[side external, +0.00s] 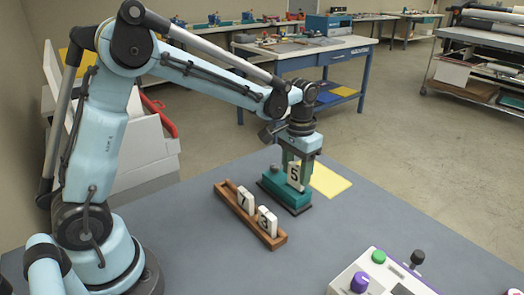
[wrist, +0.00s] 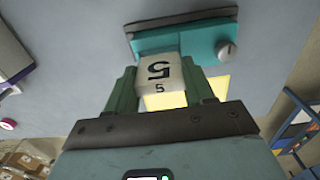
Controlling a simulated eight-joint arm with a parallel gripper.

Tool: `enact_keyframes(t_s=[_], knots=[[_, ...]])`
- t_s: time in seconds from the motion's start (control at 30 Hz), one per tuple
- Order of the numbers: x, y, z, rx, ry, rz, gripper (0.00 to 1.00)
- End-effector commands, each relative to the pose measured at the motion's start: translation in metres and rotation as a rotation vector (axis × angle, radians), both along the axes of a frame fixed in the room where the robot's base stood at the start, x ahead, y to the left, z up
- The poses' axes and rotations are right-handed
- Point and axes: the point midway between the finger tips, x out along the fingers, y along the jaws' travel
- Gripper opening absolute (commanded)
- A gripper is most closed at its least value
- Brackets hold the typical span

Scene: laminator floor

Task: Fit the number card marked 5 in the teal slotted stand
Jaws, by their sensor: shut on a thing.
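The number card marked 5 (side external: 294,176) is white and upright between the fingers of my gripper (side external: 298,172). In the wrist view the card (wrist: 158,72) shows its 5 upside down, with my green gripper fingers (wrist: 157,84) shut on its two sides. The teal slotted stand (side external: 270,188) is on the table, on a dark base. It also shows in the wrist view (wrist: 195,38), with a pale knob on its right. The card's far end overlaps the stand in both views. The slot is hidden, so I cannot tell whether the card is in it.
A control box (side external: 378,277) with coloured knobs is at the front right. Bare table lies between.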

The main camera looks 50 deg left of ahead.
Motion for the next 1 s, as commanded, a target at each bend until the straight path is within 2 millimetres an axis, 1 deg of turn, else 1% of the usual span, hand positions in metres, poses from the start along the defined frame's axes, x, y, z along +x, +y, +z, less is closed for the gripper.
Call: enact_keyframes(t_s=[0.57, 1.0], knots=[[0.0, 0.0, -0.0001, 0.0, 0.0, 0.0, 0.23], [0.0, 0.0, -0.0054, 0.0, 0.0, 0.0, 0.23]])
